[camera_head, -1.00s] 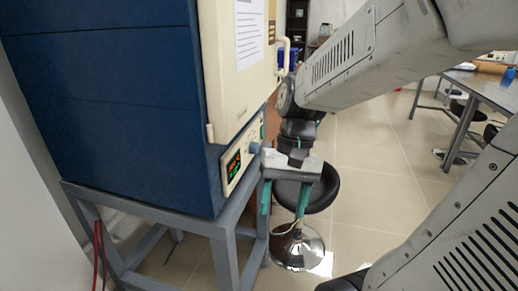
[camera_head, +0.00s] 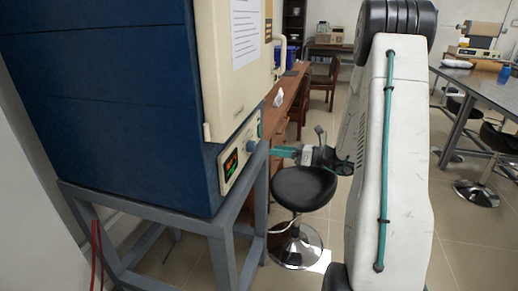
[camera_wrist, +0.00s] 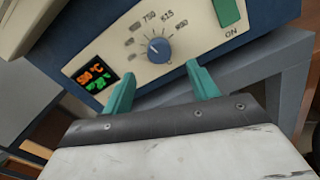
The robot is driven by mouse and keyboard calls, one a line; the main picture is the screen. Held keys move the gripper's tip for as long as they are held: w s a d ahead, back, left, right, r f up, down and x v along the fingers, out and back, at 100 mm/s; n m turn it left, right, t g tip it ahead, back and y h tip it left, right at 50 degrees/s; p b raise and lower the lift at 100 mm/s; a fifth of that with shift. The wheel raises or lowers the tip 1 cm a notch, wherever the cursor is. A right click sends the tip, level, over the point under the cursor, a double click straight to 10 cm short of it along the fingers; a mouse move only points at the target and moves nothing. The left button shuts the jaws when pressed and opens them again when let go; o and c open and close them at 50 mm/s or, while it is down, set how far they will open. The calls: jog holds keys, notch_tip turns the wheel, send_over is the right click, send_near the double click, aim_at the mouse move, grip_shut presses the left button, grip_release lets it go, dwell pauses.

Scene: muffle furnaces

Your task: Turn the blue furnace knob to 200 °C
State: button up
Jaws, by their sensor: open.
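The blue furnace (camera_head: 110,110) with a cream door stands at left on a grey stand. Its control panel (camera_head: 238,155) carries a round blue knob (camera_head: 251,146), which also shows in the wrist view (camera_wrist: 159,50) with marks around it. The knob's pale pointer tilts to the upper left. The panel display (camera_wrist: 92,77) has orange digits above green ones; the orange reading looks like 500 or 580 °C. My gripper (camera_head: 279,151) faces the panel from the right. In the wrist view its teal fingers (camera_wrist: 160,73) are open and empty, apart from the knob, which lies just beyond them, between their lines.
A green switch (camera_wrist: 227,12) marked ON is beside the knob. The grey stand (camera_head: 230,235) lies below the panel. A black stool (camera_head: 303,186) stands under my gripper. A wooden desk (camera_head: 290,92) is behind, and a metal table (camera_head: 480,85) is at right.

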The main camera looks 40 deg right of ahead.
aim_at(255, 147)
jog(key=x, duration=0.7)
jog(key=shift+w+a, duration=0.1)
jog(key=shift+a, duration=0.05)
jog(key=c, duration=1)
